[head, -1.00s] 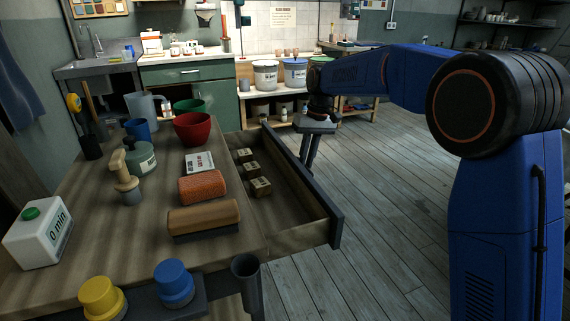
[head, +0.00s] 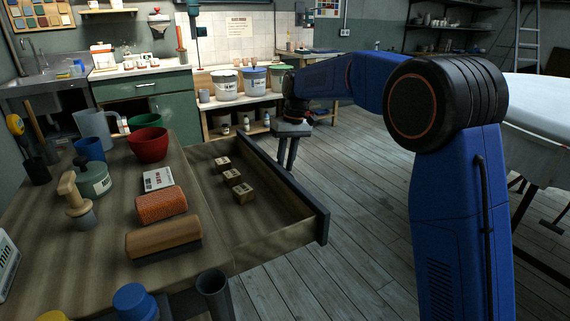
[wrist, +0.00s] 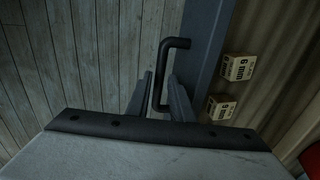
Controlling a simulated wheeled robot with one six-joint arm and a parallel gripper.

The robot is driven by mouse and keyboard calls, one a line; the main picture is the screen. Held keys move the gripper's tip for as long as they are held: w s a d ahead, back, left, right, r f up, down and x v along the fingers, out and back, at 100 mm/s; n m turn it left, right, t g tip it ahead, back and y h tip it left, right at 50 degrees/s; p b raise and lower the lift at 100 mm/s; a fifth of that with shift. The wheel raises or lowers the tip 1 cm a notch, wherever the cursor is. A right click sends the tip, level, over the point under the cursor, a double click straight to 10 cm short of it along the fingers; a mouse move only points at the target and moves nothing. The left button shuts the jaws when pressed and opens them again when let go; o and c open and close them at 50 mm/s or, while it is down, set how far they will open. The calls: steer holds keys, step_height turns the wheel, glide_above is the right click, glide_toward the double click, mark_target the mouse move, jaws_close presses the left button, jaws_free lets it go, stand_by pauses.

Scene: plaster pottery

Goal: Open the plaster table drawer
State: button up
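The plaster table (head: 110,225) is wooden, and its drawer (head: 275,213) stands pulled out to the right, with the inside showing. The drawer's dark front panel (head: 290,192) faces right. In the wrist view, the dark bent handle (wrist: 158,80) stands out from the panel (wrist: 203,55). My gripper (wrist: 159,97) has its two fingers on either side of the handle's bar, with visible gaps, so it looks open around it. In the head view, my gripper (head: 290,150) points down just beyond the panel; its tips and the handle are hidden or hard to make out.
Several small labelled blocks (head: 232,178) lie in the drawer. A red bowl (head: 148,146), an orange sponge-like block (head: 161,205) and a wooden-backed brush (head: 163,237) stand on the tabletop. Plank floor (head: 360,200) is clear right of the drawer. A white-topped table (head: 540,105) stands far right.

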step_height(320, 180, up, 17)
steer(key=w+d, duration=0.1)
steer(key=d, duration=0.1)
steer(key=shift+w+d, duration=0.3)
steer(key=shift+d, duration=0.05)
stand_by(0.3)
steer(key=s+d+m+t, duration=0.3)
steer(key=s+d, duration=1.7)
steer(key=s, duration=0.2)
steer(key=s+d+f+m+t+h, duration=0.1)
steer(key=s+d+f, duration=0.3)
steer(key=s+f, duration=0.5)
steer(key=s+d+f+m+t+h, duration=0.1)
steer(key=s+d+f, duration=0.4)
steer(key=s+f, duration=0.5)
steer(key=s+m, duration=0.1)
steer(key=s, duration=0.3)
steer(key=shift+s+d+t, duration=0.15)
steer(key=shift+s+t, duration=0.15)
steer(key=shift+t, duration=0.1)
